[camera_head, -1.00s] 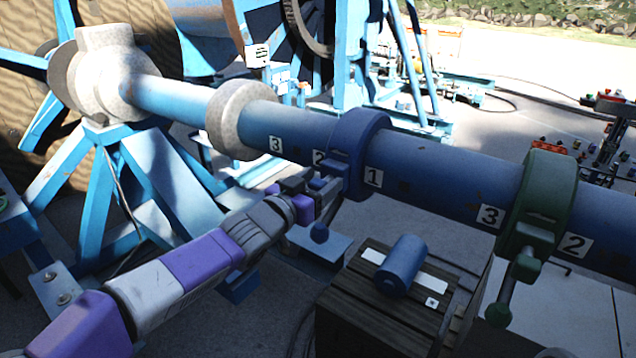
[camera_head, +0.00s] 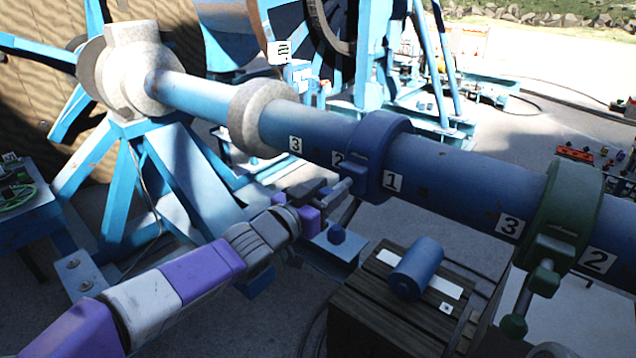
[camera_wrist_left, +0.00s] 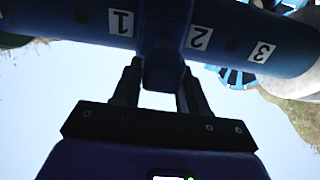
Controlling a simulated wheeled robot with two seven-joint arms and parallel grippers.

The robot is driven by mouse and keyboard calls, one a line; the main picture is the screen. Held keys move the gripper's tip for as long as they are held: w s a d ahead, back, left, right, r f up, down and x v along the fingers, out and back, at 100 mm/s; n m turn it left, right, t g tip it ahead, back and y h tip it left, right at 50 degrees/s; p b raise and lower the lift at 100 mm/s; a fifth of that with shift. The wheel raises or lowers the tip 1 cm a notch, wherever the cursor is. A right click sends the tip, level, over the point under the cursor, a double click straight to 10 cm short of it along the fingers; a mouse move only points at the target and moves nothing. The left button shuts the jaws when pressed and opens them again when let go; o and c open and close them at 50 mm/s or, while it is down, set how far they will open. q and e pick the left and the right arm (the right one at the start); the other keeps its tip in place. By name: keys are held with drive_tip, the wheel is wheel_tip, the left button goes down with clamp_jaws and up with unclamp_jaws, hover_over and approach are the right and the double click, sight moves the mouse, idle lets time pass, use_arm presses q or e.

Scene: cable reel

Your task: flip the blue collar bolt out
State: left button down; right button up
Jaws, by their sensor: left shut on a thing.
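The blue collar (camera_head: 384,150) sits around the blue pipe between the 2 and 1 labels. It also shows in the left wrist view (camera_wrist_left: 165,38). My left gripper (camera_head: 328,190) is at the collar's lower near side. In the left wrist view, its two fingers (camera_wrist_left: 160,85) stand either side of a dark blue part under the collar (camera_wrist_left: 163,74). Their exact contact with the bolt is hard to see. My right gripper is not in view.
A green collar (camera_head: 566,215) with a hanging bolt (camera_head: 522,310) is on the pipe at right. A blue cylinder (camera_head: 416,268) lies on a wooden crate (camera_head: 375,325) below the pipe. A pale collar (camera_head: 262,115) and blue stand legs (camera_head: 180,170) are at left.

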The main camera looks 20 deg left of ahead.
sight(322, 195)
use_arm(q)
drive_tip(key=shift+f, duration=0.15)
drive_tip(key=c, duration=1)
unclamp_jaws()
drive_tip(key=o, duration=0.3)
drive_tip(key=shift+s+a, duration=0.1)
drive_tip(key=shift+s, duration=0.05)
drive_tip(key=v, duration=0.6)
drive_tip(key=shift+s+a+r, duration=0.1)
drive_tip(key=shift+s+r, duration=0.1)
drive_tip(key=shift+s, duration=0.05)
drive_tip(key=shift+s+a+f, duration=0.1)
drive_tip(key=shift+s+a, duration=0.1)
drive_tip(key=shift+s, duration=0.3)
